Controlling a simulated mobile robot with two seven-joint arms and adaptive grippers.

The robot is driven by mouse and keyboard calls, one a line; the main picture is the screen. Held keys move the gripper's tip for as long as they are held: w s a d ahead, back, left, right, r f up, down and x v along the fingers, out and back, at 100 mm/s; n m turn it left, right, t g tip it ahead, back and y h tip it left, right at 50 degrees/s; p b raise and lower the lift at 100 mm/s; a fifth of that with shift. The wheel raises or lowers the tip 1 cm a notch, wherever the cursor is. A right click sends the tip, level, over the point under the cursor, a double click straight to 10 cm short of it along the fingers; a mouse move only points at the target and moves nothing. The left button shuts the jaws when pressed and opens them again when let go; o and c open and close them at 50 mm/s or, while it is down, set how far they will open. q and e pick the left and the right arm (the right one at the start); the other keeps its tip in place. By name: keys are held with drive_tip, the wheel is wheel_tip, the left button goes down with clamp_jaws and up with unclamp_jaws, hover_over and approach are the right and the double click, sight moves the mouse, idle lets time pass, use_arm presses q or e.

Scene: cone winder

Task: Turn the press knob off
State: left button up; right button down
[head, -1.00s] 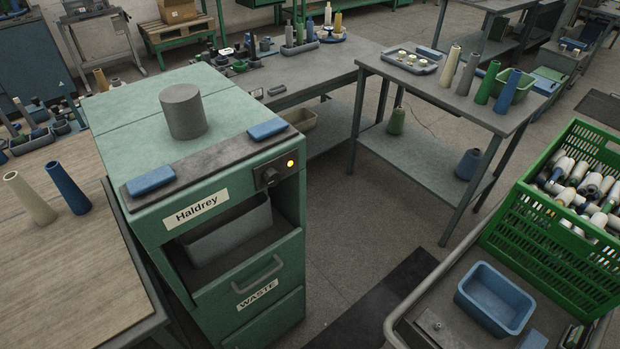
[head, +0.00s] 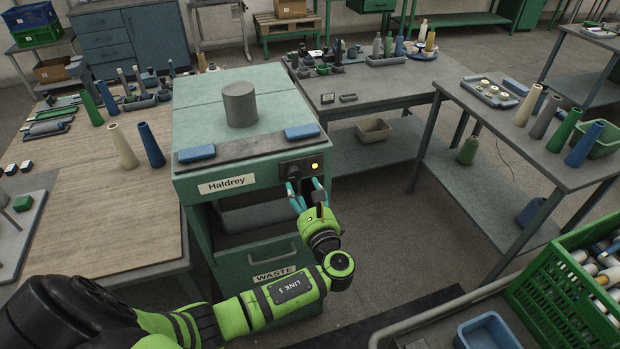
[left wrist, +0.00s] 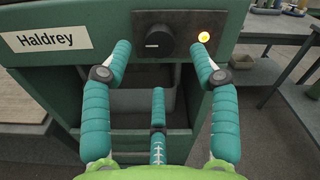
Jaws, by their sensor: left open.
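The press (head: 240,150) is a green cabinet labelled Haldrey with a grey cylinder (head: 240,104) on top. Its black knob (left wrist: 159,40) sits on a dark panel on the front, with a white mark pointing left in the left wrist view. A lamp (left wrist: 204,37) to the right of the knob glows yellow-orange; it also shows in the head view (head: 315,166). My left gripper (head: 306,190) is open in front of the panel. In the left wrist view its teal fingers (left wrist: 159,55) are spread on either side of the knob, apart from it. My right gripper is out of view.
Two blue pads (head: 197,153) lie on the press's front ledge. A wooden-topped table (head: 80,215) with cones stands left. A grey table (head: 490,125) with cones stands right. A green crate (head: 560,300) of bobbins is at lower right. An open bin compartment lies below the knob panel.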

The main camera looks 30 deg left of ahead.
sight(296, 176)
use_arm(q)
drive_tip(key=p+x, duration=0.1)
drive_tip(key=x, duration=0.3)
drive_tip(key=shift+a, duration=0.25)
drive_tip(key=shift+w+a, duration=0.2)
drive_tip(key=shift+w, duration=0.2)
drive_tip(key=shift+a+f, duration=0.1)
drive_tip(key=c, duration=1.1)
